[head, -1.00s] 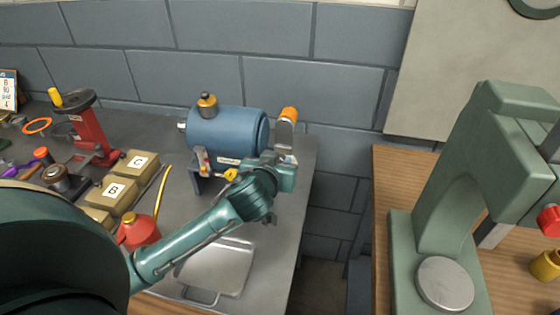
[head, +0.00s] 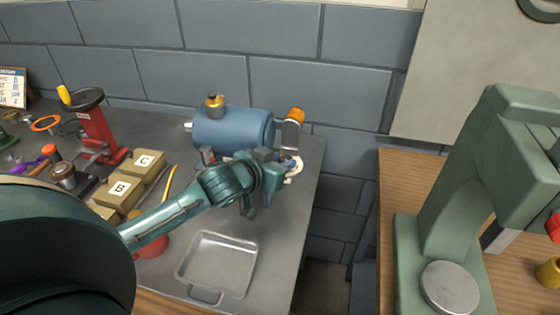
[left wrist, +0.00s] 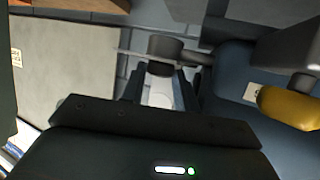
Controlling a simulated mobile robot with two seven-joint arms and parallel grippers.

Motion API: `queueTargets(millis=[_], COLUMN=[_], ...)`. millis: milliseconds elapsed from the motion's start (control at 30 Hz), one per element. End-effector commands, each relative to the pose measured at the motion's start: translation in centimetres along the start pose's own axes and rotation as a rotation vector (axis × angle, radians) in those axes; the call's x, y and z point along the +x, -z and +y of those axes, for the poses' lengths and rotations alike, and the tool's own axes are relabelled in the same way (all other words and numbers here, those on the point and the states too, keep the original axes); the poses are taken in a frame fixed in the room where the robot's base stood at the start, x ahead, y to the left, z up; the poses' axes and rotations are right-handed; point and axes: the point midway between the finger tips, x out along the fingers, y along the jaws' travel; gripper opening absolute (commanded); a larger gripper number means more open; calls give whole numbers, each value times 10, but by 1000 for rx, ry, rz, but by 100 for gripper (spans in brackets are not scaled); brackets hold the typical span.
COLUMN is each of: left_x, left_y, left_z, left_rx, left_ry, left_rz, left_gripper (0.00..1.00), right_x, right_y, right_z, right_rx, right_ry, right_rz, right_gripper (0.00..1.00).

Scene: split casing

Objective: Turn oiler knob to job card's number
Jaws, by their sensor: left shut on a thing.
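A blue motor-like casing (head: 232,130) stands at the bench's back right, with a brass-and-orange fitting (head: 214,101) on top. An orange-capped upright (head: 293,124) rises at its right end. My left gripper (head: 285,172) is beside that right end, by a cream piece (head: 297,168) partly hidden by it. A job card (head: 13,88) stands far left, too small to read.
A metal tray (head: 217,262) lies in front of the casing. Lettered boxes (head: 120,190), a red stand (head: 97,130) and a partly hidden red oil can (head: 152,245) are left. A green press (head: 455,200) stands on the wooden bench at right, across a gap.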

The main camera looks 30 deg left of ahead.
Motion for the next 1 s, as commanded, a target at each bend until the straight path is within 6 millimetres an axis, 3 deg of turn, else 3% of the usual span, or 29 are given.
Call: queueTargets(millis=[133,167,400,1000], left_x=[0,0,0,1], left_y=[-1,-1,0,3], left_z=[0,0,-1,-6], left_rx=[0,0,0,3], left_ry=[1,1,3,13], left_rz=[-2,-2,-2,0], left_gripper=[8,33,52,52], right_x=[0,0,0,0], right_y=[0,0,0,1], right_z=[0,0,0,0], right_rx=[0,0,0,-1], right_ry=[0,0,0,0], right_rz=[0,0,0,2], right_gripper=[0,0,0,0])
